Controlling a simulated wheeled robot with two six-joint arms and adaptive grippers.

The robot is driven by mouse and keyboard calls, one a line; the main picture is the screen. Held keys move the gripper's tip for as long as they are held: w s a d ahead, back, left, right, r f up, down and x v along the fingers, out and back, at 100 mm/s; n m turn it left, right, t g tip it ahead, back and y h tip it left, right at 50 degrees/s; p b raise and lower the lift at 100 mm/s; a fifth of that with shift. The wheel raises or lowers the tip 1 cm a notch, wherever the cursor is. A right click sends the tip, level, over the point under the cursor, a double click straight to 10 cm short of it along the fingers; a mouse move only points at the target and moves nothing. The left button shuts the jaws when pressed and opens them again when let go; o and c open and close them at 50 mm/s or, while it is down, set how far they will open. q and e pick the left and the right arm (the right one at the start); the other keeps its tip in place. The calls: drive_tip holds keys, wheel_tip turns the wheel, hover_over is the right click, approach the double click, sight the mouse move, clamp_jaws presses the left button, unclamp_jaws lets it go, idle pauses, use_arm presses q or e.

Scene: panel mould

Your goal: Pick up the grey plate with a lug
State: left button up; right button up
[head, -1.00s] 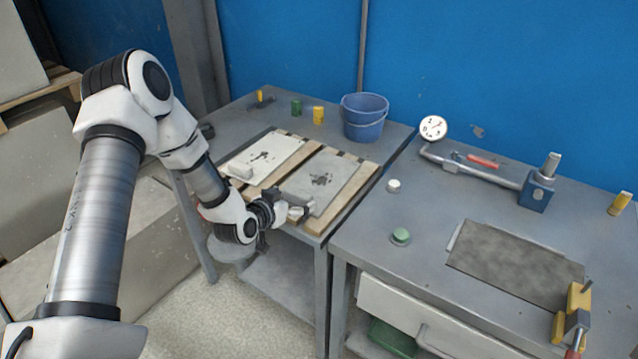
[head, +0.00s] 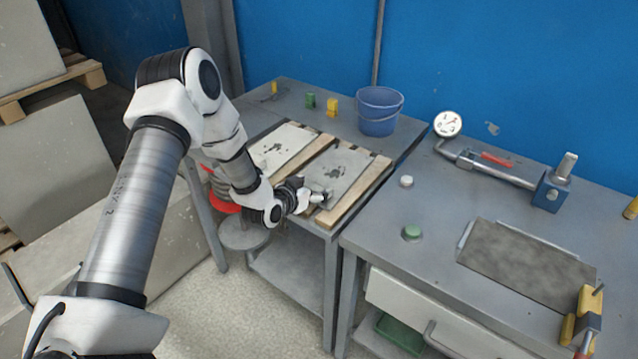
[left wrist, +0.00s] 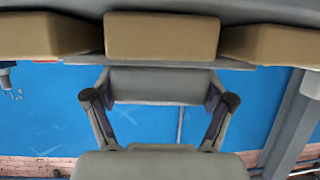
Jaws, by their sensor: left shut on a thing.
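The grey plate (head: 345,168) lies on wooden slats on the left bench in the head view, with dark patches on its top. My left gripper (head: 322,198) is at the plate's near edge, where the lug sits; the hand hides most of the lug. In the left wrist view my left gripper (left wrist: 160,105) has its two fingers on either side of a grey block, which looks like the lug (left wrist: 160,84), and is shut on it. The plate appears to still rest on the slats. My right gripper is not in view.
A paler plate (head: 283,146) lies left of the grey one, and a wooden slat (head: 352,198) runs along its right. A blue bucket (head: 379,112) stands behind. The right bench holds a dark sheet (head: 525,255), a torque wrench (head: 500,170) and a green knob (head: 412,232).

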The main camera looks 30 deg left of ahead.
use_arm(q)
drive_tip(key=shift+w+r, duration=0.1)
drive_tip(key=shift+r, duration=0.5)
wheel_tip(320, 180, up, 2)
drive_tip(key=shift+r, duration=0.15)
drive_tip(key=s+d+b, duration=0.1)
drive_tip(key=s+d, duration=0.3)
drive_tip(key=s, duration=0.3)
drive_tip(key=s+d+r+b, duration=0.1)
drive_tip(key=s+d+b, duration=0.1)
drive_tip(key=s+d, duration=0.2)
drive_tip(key=s, duration=0.2)
drive_tip(key=shift+s+d+r, duration=0.2)
drive_tip(key=shift+s+d, duration=0.05)
drive_tip(key=shift+s, duration=0.15)
